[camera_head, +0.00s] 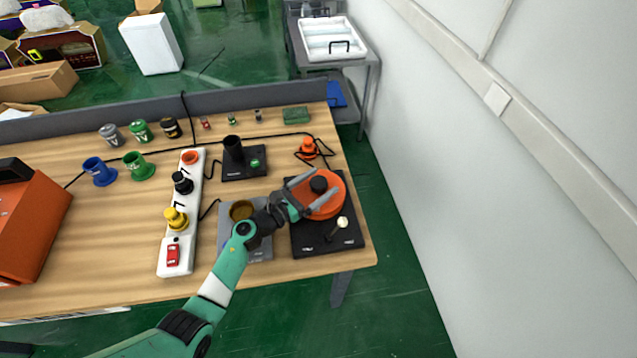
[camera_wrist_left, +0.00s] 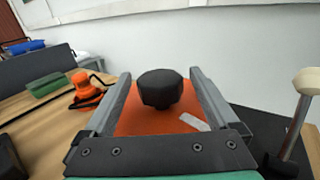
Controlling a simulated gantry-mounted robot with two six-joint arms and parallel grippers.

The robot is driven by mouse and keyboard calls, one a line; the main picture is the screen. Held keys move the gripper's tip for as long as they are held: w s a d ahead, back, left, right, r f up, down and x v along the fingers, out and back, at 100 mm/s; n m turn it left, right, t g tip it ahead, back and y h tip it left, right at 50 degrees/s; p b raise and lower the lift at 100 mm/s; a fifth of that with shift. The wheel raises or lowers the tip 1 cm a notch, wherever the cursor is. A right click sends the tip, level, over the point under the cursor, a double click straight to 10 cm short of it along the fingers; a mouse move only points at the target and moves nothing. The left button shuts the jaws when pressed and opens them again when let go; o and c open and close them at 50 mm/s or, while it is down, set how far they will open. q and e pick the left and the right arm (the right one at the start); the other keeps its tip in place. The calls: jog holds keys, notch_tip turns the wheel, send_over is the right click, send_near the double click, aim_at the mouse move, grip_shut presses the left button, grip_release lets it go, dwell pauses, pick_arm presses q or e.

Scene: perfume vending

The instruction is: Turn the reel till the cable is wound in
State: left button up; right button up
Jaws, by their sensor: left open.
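An orange reel (camera_head: 335,207) with a black knob (camera_head: 318,184) on top sits on a black base plate (camera_head: 308,241) at the right end of the table. My left gripper (camera_head: 312,189) is open over the reel, one finger on each side of the knob. In the left wrist view the knob (camera_wrist_left: 160,89) stands between the spread fingers, apart from both. A crank post with a pale ball tip (camera_head: 342,222) rises from the base plate. A black cable (camera_head: 270,136) runs along the table to an orange plug (camera_head: 308,148) behind the reel. My right gripper is not in view.
A white power strip (camera_head: 196,210) with coloured plugs lies left of my arm. A grey plate (camera_head: 258,251) lies under my left wrist. A black device (camera_head: 244,172) and a green block (camera_head: 296,114) stand farther back. A wall (camera_head: 450,150) is at the right.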

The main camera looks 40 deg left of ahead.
pick_arm(q)
jog(key=shift+s, duration=0.1)
jog(key=shift+s, duration=0.35)
jog(key=s+p, duration=0.1)
jog(key=s, duration=0.6)
jog(key=s+a+p, duration=0.1)
jog(key=s, duration=0.2)
jog(key=shift+s+p, duration=0.3)
jog(key=shift+s, duration=0.05)
